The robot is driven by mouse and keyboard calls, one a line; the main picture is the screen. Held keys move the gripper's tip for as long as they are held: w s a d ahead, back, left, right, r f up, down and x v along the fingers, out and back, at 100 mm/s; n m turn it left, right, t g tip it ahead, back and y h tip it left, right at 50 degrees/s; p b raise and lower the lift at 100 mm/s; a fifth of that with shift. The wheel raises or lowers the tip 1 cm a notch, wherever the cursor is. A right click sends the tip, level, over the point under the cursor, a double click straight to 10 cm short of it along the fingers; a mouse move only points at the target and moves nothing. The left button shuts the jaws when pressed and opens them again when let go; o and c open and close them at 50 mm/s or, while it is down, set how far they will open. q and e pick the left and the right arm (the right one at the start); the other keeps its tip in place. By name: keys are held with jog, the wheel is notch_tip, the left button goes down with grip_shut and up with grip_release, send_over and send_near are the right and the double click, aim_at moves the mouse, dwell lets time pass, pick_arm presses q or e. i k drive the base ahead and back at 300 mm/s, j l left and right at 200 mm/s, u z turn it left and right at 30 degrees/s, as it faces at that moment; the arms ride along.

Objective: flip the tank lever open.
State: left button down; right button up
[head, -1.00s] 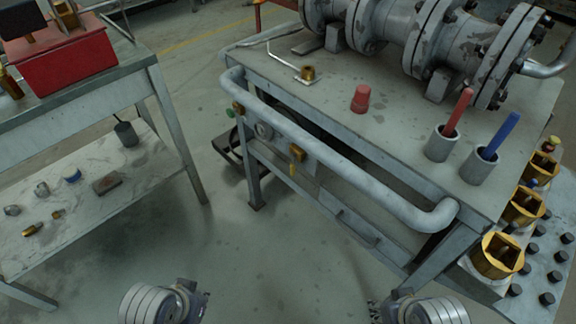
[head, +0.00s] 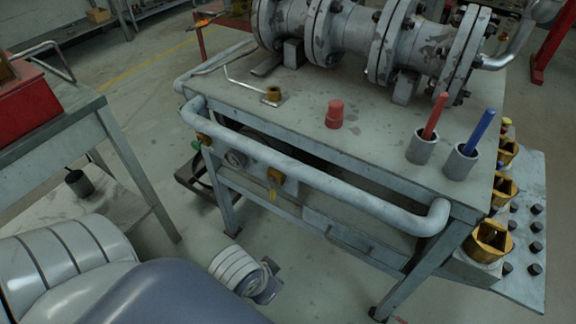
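A small yellow-handled brass valve (head: 275,176) sits on the front of the grey workbench (head: 300,108), below its rail. An orange-yellow lever (head: 205,20) shows at the top, by a red post. I cannot tell which is the tank lever. Large grey flanged pipework (head: 345,35) lies on the bench. My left gripper (head: 268,289) is low in the picture, in front of the bench and apart from it. Its fingers are small, dark and partly hidden by the wrist, so their opening is unclear. My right gripper is out of view.
A bent rod with a brass nut (head: 272,95), a red cap (head: 334,113) and cups with red (head: 435,115) and blue (head: 482,130) handles stand on the bench. Brass sockets (head: 488,240) line its right side. Another table (head: 60,150) stands left. Floor between them is partly clear.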

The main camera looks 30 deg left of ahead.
aim_at(272, 181)
jog(key=k+j+z, duration=0.1)
jog(key=j, duration=0.3)
jog(key=k+j+z, duration=0.15)
jog(key=j, duration=0.25)
jog(key=k+j+z, duration=0.1)
jog(key=j, duration=0.3)
jog(key=k+j+z, duration=0.15)
jog(key=j, duration=0.25)
